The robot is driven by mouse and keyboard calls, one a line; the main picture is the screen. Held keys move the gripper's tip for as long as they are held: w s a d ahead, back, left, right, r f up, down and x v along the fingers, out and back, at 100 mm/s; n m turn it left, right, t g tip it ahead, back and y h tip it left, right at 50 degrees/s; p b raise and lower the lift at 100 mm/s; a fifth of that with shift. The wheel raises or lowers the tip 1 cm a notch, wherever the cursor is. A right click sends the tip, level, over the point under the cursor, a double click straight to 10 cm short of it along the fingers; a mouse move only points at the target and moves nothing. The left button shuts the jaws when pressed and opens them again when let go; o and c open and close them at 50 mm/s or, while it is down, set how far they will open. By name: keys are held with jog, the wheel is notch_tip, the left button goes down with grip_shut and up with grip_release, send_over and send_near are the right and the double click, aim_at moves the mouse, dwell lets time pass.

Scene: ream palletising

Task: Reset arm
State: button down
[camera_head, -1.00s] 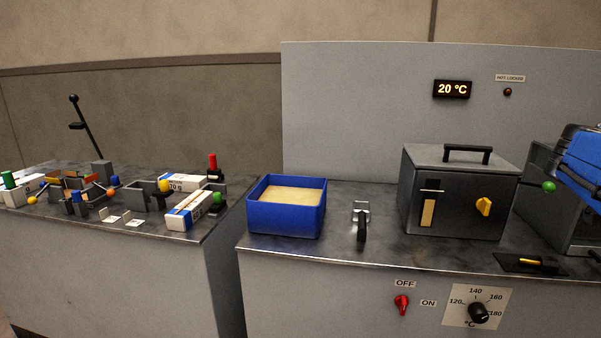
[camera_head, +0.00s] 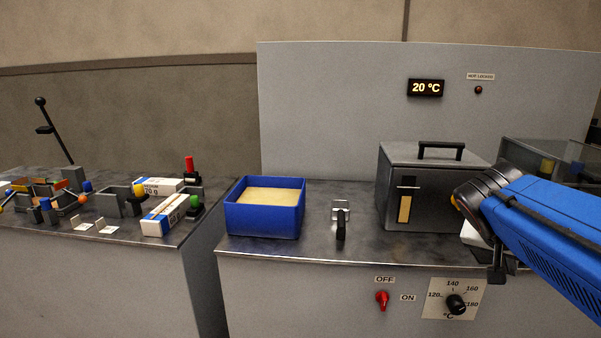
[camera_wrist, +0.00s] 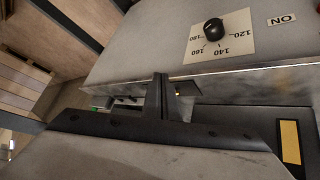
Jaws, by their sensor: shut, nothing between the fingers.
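My blue and black arm reaches in from the right edge of the head view, in front of the dark box oven (camera_head: 425,165). My gripper (camera_head: 497,270) points downward near the counter's front edge, partly hidden behind the arm. In the wrist view my gripper (camera_wrist: 161,95) has its fingers together with nothing between them. It is over the counter edge, near the temperature dial (camera_wrist: 214,31), which appears upside down there.
A blue tray (camera_head: 263,215) with pale contents and a small metal clamp (camera_head: 341,222) sit on the counter. White reams (camera_head: 165,215) and fixtures crowd the left table. A red switch (camera_head: 382,298) is on the counter front. Wooden slats (camera_wrist: 22,85) show in the wrist view.

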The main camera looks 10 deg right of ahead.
jog(key=a+f+n+t+y, duration=0.1)
jog(key=a+f+n+y, duration=0.3)
jog(key=a, duration=0.7)
jog(key=s+a+f+n+t+y, duration=0.1)
jog(key=a+f+n+y, duration=0.2)
jog(key=a+f+n, duration=0.3)
jog(key=a+n, duration=0.1)
jog(key=a, duration=0.4)
jog(key=shift+f+y, duration=0.15)
jog(key=shift+y, duration=0.25)
